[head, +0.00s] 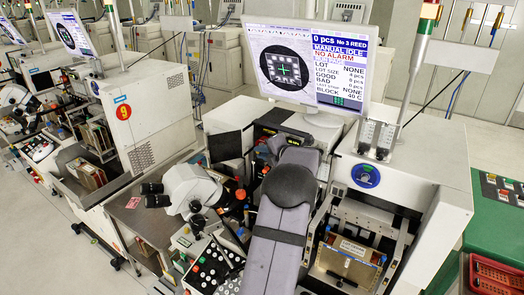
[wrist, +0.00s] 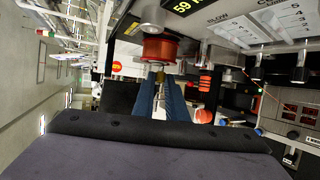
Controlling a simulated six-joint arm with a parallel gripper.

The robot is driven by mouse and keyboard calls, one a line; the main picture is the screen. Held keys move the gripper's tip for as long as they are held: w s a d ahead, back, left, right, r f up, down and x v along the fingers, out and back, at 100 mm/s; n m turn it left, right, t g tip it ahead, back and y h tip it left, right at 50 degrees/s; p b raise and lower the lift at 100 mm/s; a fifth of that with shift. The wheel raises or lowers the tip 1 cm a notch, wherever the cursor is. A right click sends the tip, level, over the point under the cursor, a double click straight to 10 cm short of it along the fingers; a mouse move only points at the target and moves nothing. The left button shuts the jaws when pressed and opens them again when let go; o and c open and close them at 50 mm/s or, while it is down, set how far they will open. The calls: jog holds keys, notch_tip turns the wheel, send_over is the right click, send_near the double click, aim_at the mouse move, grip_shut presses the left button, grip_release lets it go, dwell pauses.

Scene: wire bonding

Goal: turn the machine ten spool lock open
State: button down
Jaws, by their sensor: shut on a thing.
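In the wrist view, the two blue fingers of my gripper (wrist: 165,82) reach away from the camera toward the spool (wrist: 165,48), which is orange-red and mounted on the machine. The fingertips are closed around a small metal piece just in front of the spool, which looks like the spool lock (wrist: 160,76). The fingers hide part of it, so I cannot tell how far it is turned. In the head view, my own arm covers the gripper, the spool and the lock.
In the head view, a monitor (head: 312,68) stands above the machine. A microscope (head: 190,187) and a button panel (head: 212,268) lie left of my arm. A neighbouring machine marked 9 (head: 124,112) is further left. A red crate (head: 494,277) sits on a green table at right.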

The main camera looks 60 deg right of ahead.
jog(key=c, duration=1.8)
grip_release()
jog(key=shift+o, duration=0.2)
jog(key=b+v, duration=0.4)
jog(key=v, duration=0.3)
jog(key=shift+a, duration=0.15)
